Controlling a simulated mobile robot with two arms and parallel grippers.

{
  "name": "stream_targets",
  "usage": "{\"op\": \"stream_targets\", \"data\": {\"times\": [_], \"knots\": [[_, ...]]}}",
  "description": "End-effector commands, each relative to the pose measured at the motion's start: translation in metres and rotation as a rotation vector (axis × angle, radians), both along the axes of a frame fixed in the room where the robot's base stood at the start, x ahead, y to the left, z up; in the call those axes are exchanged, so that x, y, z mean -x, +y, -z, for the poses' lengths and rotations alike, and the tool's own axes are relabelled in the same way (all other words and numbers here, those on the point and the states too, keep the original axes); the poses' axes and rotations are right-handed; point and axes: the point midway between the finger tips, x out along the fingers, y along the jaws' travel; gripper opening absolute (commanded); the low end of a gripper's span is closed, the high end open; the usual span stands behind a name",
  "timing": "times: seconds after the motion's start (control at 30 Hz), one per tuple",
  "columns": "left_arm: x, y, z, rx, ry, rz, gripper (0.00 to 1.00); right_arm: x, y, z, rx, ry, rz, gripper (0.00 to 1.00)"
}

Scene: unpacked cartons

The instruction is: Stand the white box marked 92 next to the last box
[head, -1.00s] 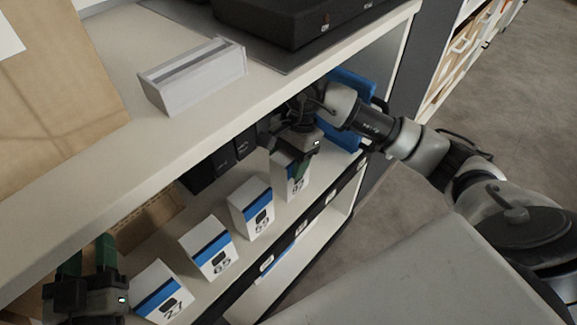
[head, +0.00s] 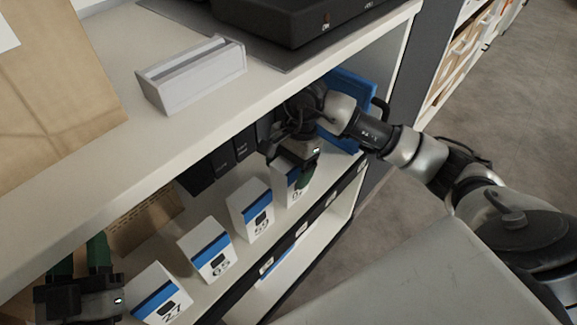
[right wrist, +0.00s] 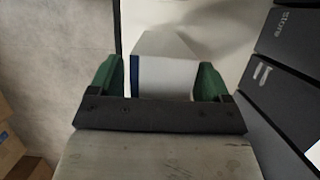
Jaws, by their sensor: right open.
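The white box marked 92 (head: 291,183) stands upright on the lower shelf, at the right end of a row of white boxes with blue bands. Its number is partly covered by a green finger. My right gripper (head: 291,172) is open around its upper part. In the right wrist view the box (right wrist: 166,77) is between the spread fingers of the gripper (right wrist: 161,82), with gaps on both sides. The neighbouring box marked 59 (head: 251,209) stands to its left, a small gap apart. My left gripper (head: 81,254) is at the lower left, fingers apart and empty.
Boxes marked 65 (head: 207,249) and 27 (head: 160,294) continue the row. Dark boxes (head: 222,160) stand behind it. The upper shelf board (head: 110,170) overhangs closely, with a grey holder (head: 195,76) on it. A blue item (head: 350,92) is beyond my right gripper.

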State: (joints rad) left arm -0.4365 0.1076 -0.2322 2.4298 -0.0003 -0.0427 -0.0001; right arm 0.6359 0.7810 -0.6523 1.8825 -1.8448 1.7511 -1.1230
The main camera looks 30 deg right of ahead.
Motion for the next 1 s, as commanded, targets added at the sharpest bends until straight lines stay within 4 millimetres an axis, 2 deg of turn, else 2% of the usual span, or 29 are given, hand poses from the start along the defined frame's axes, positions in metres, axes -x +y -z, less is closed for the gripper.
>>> {"op": "stream_targets", "data": {"times": [0.27, 0.5, 0.8, 1.0], "knots": [[-0.002, 0.001, 0.006, -0.016, 0.063, -0.005, 0.43, 0.000, 0.000, -0.004, 0.000, 0.000, 0.000, 0.79], [-0.005, 0.006, 0.035, -0.079, 0.300, -0.019, 0.43, -0.004, -0.010, -0.036, 0.002, -0.003, 0.002, 0.79], [-0.003, 0.009, 0.053, -0.112, 0.424, -0.026, 0.43, -0.028, -0.081, -0.032, 0.003, 0.002, 0.008, 0.79], [-0.001, 0.011, 0.061, -0.127, 0.484, -0.030, 0.43, -0.039, -0.111, -0.031, 0.000, 0.001, 0.003, 0.79]]}}
